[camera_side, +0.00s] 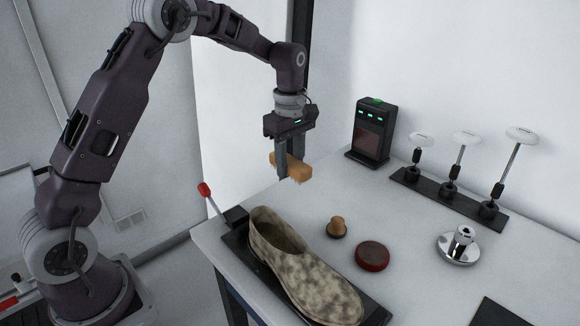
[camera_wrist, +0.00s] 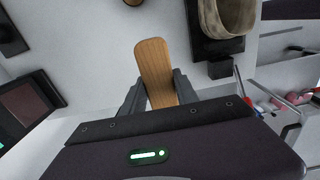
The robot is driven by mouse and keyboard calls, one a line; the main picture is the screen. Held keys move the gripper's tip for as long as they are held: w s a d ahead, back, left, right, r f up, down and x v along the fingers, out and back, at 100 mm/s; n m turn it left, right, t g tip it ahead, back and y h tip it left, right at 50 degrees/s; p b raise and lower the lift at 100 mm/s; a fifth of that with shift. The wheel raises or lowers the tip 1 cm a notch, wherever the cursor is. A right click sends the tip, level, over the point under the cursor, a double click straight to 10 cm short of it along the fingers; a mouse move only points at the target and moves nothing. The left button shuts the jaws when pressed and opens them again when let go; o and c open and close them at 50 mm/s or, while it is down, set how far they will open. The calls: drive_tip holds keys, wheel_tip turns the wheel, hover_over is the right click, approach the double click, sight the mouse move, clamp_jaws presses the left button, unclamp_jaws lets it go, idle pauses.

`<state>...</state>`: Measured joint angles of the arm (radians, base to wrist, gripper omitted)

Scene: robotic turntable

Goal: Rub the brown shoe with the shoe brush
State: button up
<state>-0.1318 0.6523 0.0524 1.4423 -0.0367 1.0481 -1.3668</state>
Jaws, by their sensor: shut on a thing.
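The shoe brush (camera_side: 294,168) has a light wooden back and pale bristles. My gripper (camera_side: 288,160) is shut on it and holds it in the air above the table, behind the shoe's heel end. In the wrist view the brush's wooden back (camera_wrist: 154,66) shows between the two fingers (camera_wrist: 158,98). The shoe (camera_side: 300,268) is beige with brown-grey mottled patches. It lies on a black base plate (camera_side: 262,270) near the table's front edge, opening toward the back left. Part of the shoe (camera_wrist: 236,18) shows at the top of the wrist view. The brush and shoe are apart.
A red-knobbed lever (camera_side: 205,190) stands at the plate's left end. A small wooden-topped dauber (camera_side: 337,226), a dark red tin (camera_side: 372,256) and a chrome piece (camera_side: 460,246) lie right of the shoe. A black box (camera_side: 372,132) and a rack with white-topped posts (camera_side: 448,196) stand behind.

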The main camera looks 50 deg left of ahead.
drive_tip(key=c, duration=0.6)
drive_tip(key=shift+o, duration=0.2)
drive_tip(key=shift+d+r, duration=0.1)
drive_tip(key=shift+d, duration=0.2)
drive_tip(key=s+d+r, duration=0.4)
drive_tip(key=s+d, duration=0.3)
drive_tip(key=d, duration=0.4)
drive_tip(key=s+d+r, duration=0.3)
drive_tip(key=s+d, duration=0.3)
drive_tip(key=d, duration=0.4)
drive_tip(key=shift+s+d+f, duration=0.1)
drive_tip(key=shift+f, duration=1.4)
drive_tip(key=shift+s+d+f, duration=0.1)
drive_tip(key=shift+f, duration=1.35)
drive_tip(key=f, duration=0.1)
drive_tip(key=a+f, duration=0.1)
drive_tip(key=shift+a+f, duration=0.1)
drive_tip(key=shift+f, duration=0.3)
drive_tip(key=shift+a, duration=4.5)
drive_tip(key=shift+d, duration=5.2)
drive_tip(key=shift+a, duration=5.1)
drive_tip(key=shift+d, duration=4.9)
drive_tip(key=shift+d+r, duration=0.15)
drive_tip(key=shift+d, duration=0.05)
wheel_tip(320, 180, up, 9)
